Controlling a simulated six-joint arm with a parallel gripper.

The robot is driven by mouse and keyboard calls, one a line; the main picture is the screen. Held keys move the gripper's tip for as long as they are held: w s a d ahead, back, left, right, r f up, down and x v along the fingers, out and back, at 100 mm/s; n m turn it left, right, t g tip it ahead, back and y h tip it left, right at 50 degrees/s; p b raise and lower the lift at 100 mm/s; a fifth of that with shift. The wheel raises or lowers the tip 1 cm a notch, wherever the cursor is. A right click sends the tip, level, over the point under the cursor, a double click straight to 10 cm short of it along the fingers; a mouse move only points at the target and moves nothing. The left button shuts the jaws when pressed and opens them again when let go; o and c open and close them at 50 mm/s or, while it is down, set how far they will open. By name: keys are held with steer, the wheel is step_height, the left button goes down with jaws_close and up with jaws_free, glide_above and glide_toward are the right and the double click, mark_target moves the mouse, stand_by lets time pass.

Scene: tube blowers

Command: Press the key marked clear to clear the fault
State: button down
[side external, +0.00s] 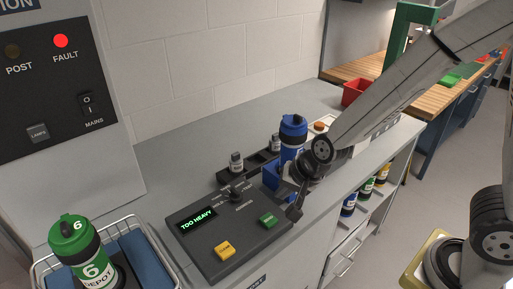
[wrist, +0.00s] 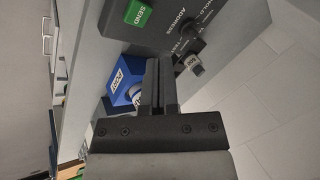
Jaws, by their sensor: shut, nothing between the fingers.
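The dark control console (side external: 200,258) sits on the grey counter. Its yellow key (side external: 225,249) is near the front edge, with lettering too small to read surely. The green SEND key (side external: 267,219) is to its right and also shows in the wrist view (wrist: 139,12). The display (side external: 198,220) reads TOO HEAVY. The FAULT lamp (side external: 61,41) on the wall panel is lit red. My gripper (side external: 294,214) is shut and empty, just right of the console and the green key. In the wrist view its fingers (wrist: 158,62) are together; the yellow key is out of that view.
A blue canister (side external: 292,135) stands in a blue holder (side external: 271,177) behind my gripper. Knobs (side external: 236,192) rise from the console's back. A green canister (side external: 82,255) stands in a wire basket (side external: 125,222) at left. The space above the console's front is clear.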

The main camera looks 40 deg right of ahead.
mark_target(228, 250)
steer(key=w+a+f+m+t, duration=0.1)
steer(key=w+a+m+t, duration=0.2)
steer(key=a+m, duration=1)
steer(key=shift+w+a+m, duration=0.3)
steer(key=shift+w+m, duration=0.05)
steer(key=shift+m, duration=0.75)
steer(key=shift+f, duration=0.25)
steer(key=shift+f, duration=4.2)
steer(key=shift+f, duration=0.85)
steer(key=shift+r, duration=0.8)
steer(key=shift+r, duration=0.1)
